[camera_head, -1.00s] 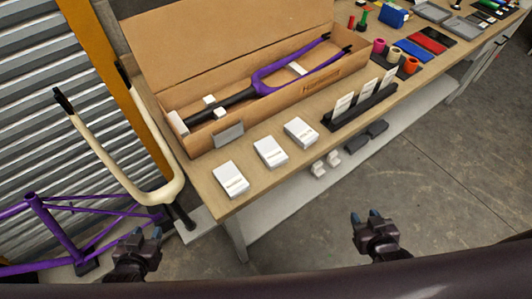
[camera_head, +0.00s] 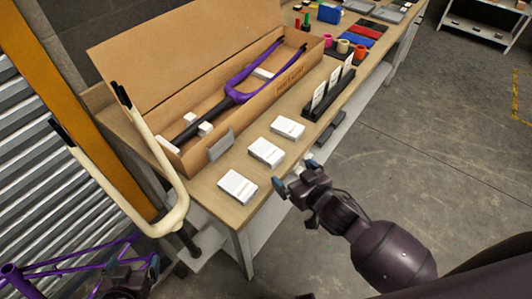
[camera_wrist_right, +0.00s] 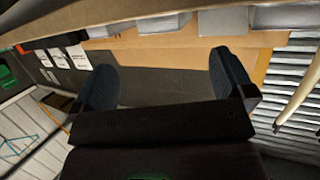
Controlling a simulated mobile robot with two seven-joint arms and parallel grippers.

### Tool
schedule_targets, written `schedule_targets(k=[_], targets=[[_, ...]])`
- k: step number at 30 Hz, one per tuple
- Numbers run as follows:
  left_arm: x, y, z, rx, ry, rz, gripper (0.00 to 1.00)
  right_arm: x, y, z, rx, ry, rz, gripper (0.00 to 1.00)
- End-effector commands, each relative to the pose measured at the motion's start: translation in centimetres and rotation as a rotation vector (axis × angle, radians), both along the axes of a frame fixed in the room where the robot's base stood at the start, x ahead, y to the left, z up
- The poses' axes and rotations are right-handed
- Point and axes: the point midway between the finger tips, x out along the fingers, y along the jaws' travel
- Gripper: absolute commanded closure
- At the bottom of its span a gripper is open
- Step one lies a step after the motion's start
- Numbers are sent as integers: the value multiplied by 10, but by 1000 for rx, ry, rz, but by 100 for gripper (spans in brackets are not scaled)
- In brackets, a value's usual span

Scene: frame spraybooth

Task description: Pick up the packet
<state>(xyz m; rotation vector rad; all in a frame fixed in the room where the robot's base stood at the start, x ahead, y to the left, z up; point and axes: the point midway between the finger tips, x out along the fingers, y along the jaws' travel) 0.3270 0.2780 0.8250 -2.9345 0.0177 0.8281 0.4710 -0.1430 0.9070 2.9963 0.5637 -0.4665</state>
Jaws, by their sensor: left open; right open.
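Three white packets lie flat in a row along the bench's front edge in the head view: a near one (camera_head: 237,187), a middle one (camera_head: 266,152) and a far one (camera_head: 287,127). My right gripper (camera_head: 295,177) is open and empty, just off the bench edge, to the right of the near and middle packets. In the right wrist view its two fingers (camera_wrist_right: 166,65) stand apart with nothing between them. Pale box shapes (camera_wrist_right: 222,21) cross the top of that view. My left gripper (camera_head: 132,272) is low at the left, away from the packets.
An open cardboard box (camera_head: 305,66) holds a purple fork (camera_head: 238,88) behind the packets. A black rack (camera_head: 328,105) with white cards stands beyond them. A cream fork (camera_head: 168,180) rises at the bench's left end. Open floor (camera_head: 430,150) lies to the right.

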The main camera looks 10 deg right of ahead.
Motion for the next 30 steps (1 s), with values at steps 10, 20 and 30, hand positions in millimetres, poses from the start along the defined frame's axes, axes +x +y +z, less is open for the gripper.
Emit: schedule_targets(k=[10,20,30], targets=[[2,-1,0,-1,-7,-1,4,35,18,-6,2,-10,18,0],[2,-1,-1,-2,-7,0,4,58,27,-13,3,-9,18,0],[-2,-1,-3,-2,2,2,4,95,42,-18,3,-9,18,0]])
